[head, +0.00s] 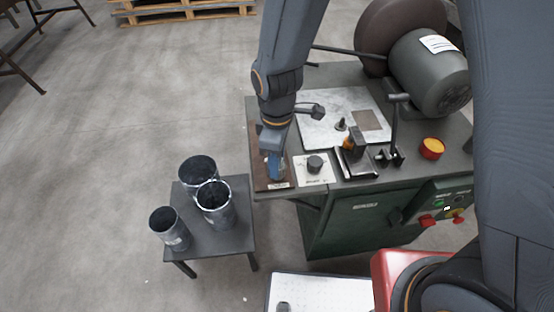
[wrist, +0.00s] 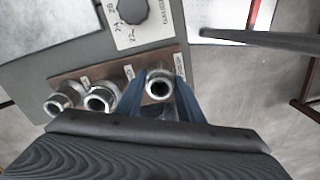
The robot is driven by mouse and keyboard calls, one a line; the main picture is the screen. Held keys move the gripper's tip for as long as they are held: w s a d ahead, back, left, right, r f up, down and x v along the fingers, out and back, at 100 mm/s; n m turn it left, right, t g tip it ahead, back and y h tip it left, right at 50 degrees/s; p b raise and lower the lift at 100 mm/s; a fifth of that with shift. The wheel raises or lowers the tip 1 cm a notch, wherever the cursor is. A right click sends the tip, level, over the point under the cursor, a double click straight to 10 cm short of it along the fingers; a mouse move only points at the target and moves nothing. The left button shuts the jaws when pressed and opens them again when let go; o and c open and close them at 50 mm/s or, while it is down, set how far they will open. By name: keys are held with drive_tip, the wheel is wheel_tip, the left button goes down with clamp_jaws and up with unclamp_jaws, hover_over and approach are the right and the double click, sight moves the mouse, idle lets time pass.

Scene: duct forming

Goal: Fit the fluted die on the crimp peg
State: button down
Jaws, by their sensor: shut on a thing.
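My gripper (head: 274,165) reaches down over the brown die board at the left end of the bench. In the wrist view its blue fingers (wrist: 158,95) are shut on a metal ring-shaped die (wrist: 159,81), with one finger on each side. The die is at the right end of the brown board (wrist: 125,66); I cannot tell whether it still touches the board. Two similar dies, a middle one (wrist: 100,97) and a left one (wrist: 62,98), stand on the board. Fluting is too small to make out. I cannot tell for sure which post is the crimp peg.
A white gauge plate (head: 305,174) with a dark knob lies right of the board. Behind it is a pale plate (head: 312,130) with a small dark cone. A lever post (head: 394,122) and motor (head: 430,75) stand farther right. A low stool (head: 237,238) holds three duct pieces.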

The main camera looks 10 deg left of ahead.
drive_tip(key=shift+f, duration=0.3)
drive_tip(key=c, duration=1.1)
unclamp_jaws()
drive_tip(key=shift+r+b, duration=0.6)
drive_tip(key=shift+r, duration=3.35)
drive_tip(key=shift+d, duration=0.1)
drive_tip(key=s+d+r+m, duration=0.1)
drive_tip(key=d+m, duration=0.4)
drive_tip(key=d, duration=0.3)
drive_tip(key=d+r+m, duration=0.1)
drive_tip(key=d+m, duration=0.5)
drive_tip(key=d, duration=0.2)
drive_tip(key=s+d+r+m, duration=0.1)
drive_tip(key=d+m, duration=0.4)
drive_tip(key=d, duration=0.3)
drive_tip(key=shift+s+r+t, duration=0.25)
drive_tip(key=shift+s+t, duration=0.05)
drive_tip(key=shift+t, duration=0.1)
